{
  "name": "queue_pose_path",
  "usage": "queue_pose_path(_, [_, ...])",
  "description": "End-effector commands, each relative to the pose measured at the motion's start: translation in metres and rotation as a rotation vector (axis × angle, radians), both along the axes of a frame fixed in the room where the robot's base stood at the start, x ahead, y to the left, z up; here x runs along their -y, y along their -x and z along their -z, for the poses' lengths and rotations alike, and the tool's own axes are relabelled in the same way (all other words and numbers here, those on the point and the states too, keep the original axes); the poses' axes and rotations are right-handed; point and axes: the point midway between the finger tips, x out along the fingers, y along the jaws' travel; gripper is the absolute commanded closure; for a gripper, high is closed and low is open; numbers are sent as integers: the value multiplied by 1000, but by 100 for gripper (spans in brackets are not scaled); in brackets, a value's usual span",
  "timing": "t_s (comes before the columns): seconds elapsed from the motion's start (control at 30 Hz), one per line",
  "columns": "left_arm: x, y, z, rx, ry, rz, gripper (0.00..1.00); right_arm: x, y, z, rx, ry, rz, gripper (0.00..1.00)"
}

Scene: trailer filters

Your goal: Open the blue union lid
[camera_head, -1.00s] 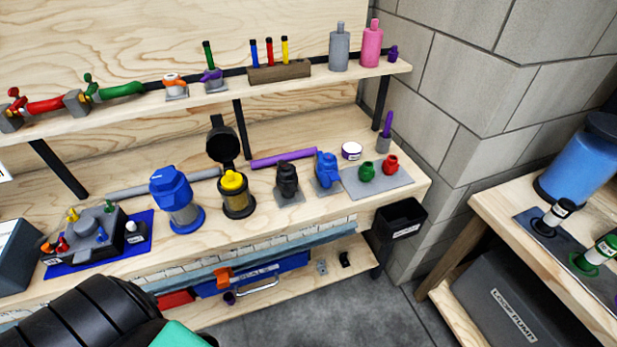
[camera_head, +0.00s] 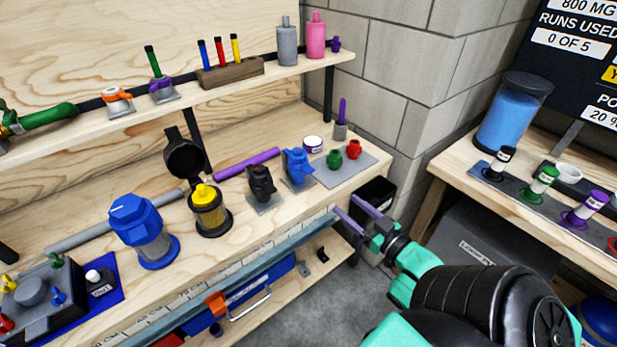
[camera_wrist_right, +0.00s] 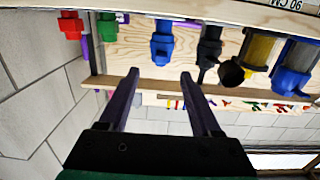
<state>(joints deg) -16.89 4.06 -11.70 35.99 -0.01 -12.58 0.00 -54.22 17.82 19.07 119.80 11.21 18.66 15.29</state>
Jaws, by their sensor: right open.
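A small blue fitting (camera_head: 298,166) stands on a grey pad on the workbench, right of a similar black fitting; I take it to be the blue union, its lid on top. It also shows in the right wrist view (camera_wrist_right: 162,46), which looks upside down, ahead of the fingers. My right gripper (camera_head: 348,207) is open and empty, its purple fingers apart near the bench's front right edge, below and right of the blue fitting. Its fingers also show in the wrist view (camera_wrist_right: 160,75). My left gripper is not in view.
A black fitting (camera_head: 262,184), a yellow filter (camera_head: 207,205) with its black lid open and a larger blue-capped filter (camera_head: 143,230) stand to the left. Green (camera_head: 334,159) and red (camera_head: 354,149) pieces stand to the right. A black bin (camera_head: 374,197) is behind my right gripper.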

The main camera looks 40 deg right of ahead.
Motion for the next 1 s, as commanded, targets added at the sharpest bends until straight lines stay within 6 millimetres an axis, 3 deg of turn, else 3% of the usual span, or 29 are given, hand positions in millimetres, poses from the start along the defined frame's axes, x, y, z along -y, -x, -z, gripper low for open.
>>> queue_pose_path(0.07, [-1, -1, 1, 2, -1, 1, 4, -4, -4, -15, 33, 1, -15, 35])
queue_pose_path(0.17, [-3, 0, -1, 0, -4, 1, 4, -3, -17, -18, 39, -1, -15, 35])
queue_pose_path(0.6, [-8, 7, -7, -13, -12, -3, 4, -1, -127, -17, 36, 1, -14, 35])
queue_pose_path(0.77, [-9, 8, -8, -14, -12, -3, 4, -1, -145, -16, 33, 2, -14, 35])
queue_pose_path(1.0, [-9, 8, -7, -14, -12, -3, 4, -1, -147, -15, 31, 2, -14, 35])
